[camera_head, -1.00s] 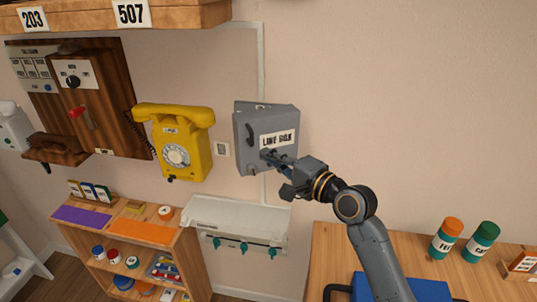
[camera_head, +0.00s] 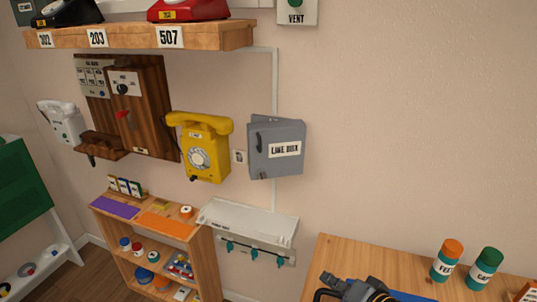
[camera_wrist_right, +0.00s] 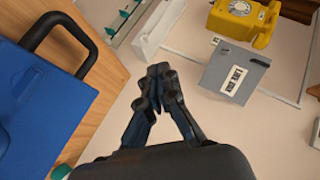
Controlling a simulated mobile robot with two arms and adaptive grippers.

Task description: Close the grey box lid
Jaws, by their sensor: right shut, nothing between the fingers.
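The grey box (camera_head: 254,165), labelled LINE BOX, hangs on the wall right of the yellow phone. Its lid (camera_head: 285,165) lies over the front, with a dark handle on its left side. The lid looks slightly skewed to the body at the top; I cannot tell whether it is fully flush. The box also shows at the upper right of the right wrist view (camera_wrist_right: 222,76). My right gripper (camera_head: 328,284) is low over the desk, below and well apart from the box. In the right wrist view its fingers (camera_wrist_right: 160,72) are together and empty. My left gripper is out of view.
The yellow phone (camera_head: 201,150) hangs left of the box. A white rail with teal hooks (camera_head: 246,225) is below it. The wooden desk (camera_head: 375,262) at lower right bears two canisters and a blue case (camera_wrist_right: 40,95). The wall right of the box is clear.

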